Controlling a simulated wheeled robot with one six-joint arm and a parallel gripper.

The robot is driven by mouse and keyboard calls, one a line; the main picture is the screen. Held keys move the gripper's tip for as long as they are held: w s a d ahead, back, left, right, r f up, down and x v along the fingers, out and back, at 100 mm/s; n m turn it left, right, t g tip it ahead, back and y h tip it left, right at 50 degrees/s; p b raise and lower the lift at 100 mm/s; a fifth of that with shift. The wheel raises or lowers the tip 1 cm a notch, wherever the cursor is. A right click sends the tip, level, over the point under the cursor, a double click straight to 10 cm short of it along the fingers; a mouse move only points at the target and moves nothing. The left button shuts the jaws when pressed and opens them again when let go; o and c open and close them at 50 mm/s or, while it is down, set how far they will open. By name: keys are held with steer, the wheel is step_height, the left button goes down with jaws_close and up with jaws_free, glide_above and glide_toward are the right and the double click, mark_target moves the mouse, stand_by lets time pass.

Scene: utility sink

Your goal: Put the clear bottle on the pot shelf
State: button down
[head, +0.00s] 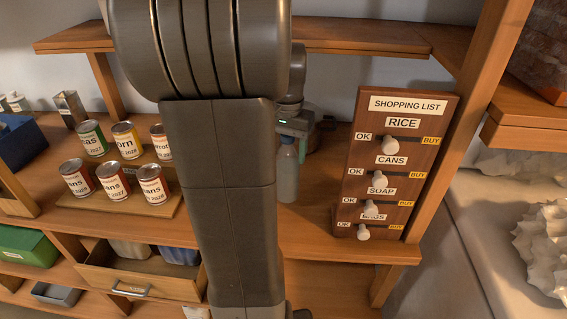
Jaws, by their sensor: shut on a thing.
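A clear, bluish bottle (287,176) stands upright in the middle of the wooden counter area, just right of my arm. My gripper (293,137) is shut on its upper part. The bottle's left side is partly hidden by my arm. I cannot tell whether its base touches the counter. No pots show, so I cannot tell which shelf is the pot shelf; an upper wooden shelf (365,36) runs across the back, partly hidden by my arm.
A shopping list board (423,133) with sliding knobs stands right of the bottle. Several labelled cans (75,180) sit on a stepped rack at left. A partly open drawer (138,286) is below. White lumpy sacks (540,235) lie at far right.

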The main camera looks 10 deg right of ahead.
steer(key=shift+f, duration=2.05)
steer(key=shift+c, duration=2.2)
jaws_free()
step_height(320, 180, up, 12)
steer(key=shift+r, duration=0.1)
